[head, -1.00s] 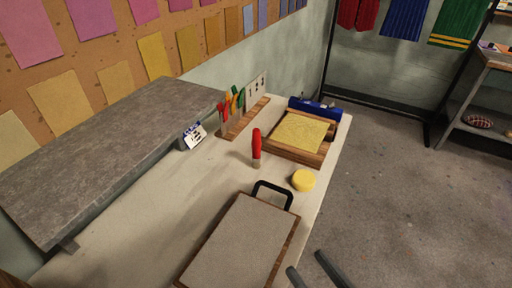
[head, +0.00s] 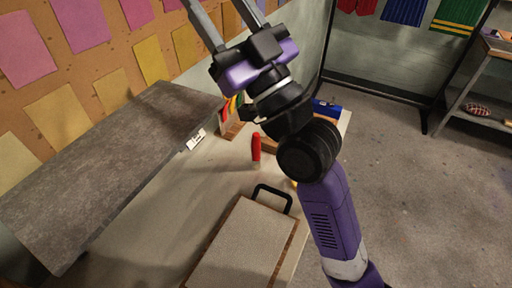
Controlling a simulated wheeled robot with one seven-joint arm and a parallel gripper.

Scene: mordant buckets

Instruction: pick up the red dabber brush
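The red dabber brush (head: 256,148) stands upright on the pale worktable, its red handle uppermost. It is just behind the black handle of a grey-topped board and left of my arm's dark joint. My gripper (head: 216,12) is raised high at the top of the head view, pointing up and away from the brush. Its two grey fingers are spread apart with nothing seen between them. The fingertips are close to or past the top edge of the picture.
A wood-edged grey board with a black handle (head: 273,190) lies in front of the brush. A raised grey shelf (head: 100,165) runs along the left. A tool rack (head: 230,128) stands behind. My arm mostly hides a yellow-topped wooden block and a yellow disc.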

